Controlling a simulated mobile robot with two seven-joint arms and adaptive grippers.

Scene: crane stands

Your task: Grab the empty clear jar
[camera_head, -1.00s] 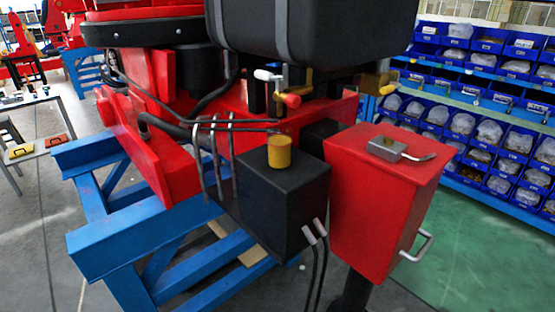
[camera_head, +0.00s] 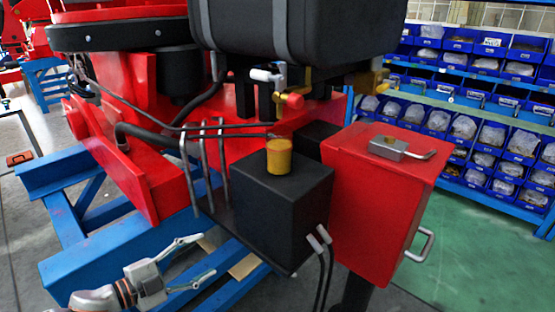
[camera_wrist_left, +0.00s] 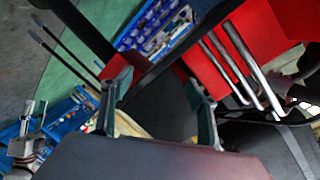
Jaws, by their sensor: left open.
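I see no empty clear jar. A small amber-yellow cylinder (camera_head: 279,157), which may be a jar, stands upright on top of a black box (camera_head: 284,205) in the head view. I cannot tell whether it is empty. My left gripper (camera_head: 208,257) is open and empty at the lower left of the head view, left of the black box and lower than the yellow cylinder. The left wrist view shows its two fingers (camera_wrist_left: 157,82) spread, with nothing between them. The yellow cylinder cannot be made out in that view.
A red box (camera_head: 378,205) with a metal latch and handle stands right of the black box. Bent metal pipes (camera_head: 203,165) rise on its left. Blue beams (camera_head: 125,255) lie beneath my left gripper. A large black tank (camera_head: 300,35) overhangs behind. Blue bin shelves (camera_head: 480,130) stand at right.

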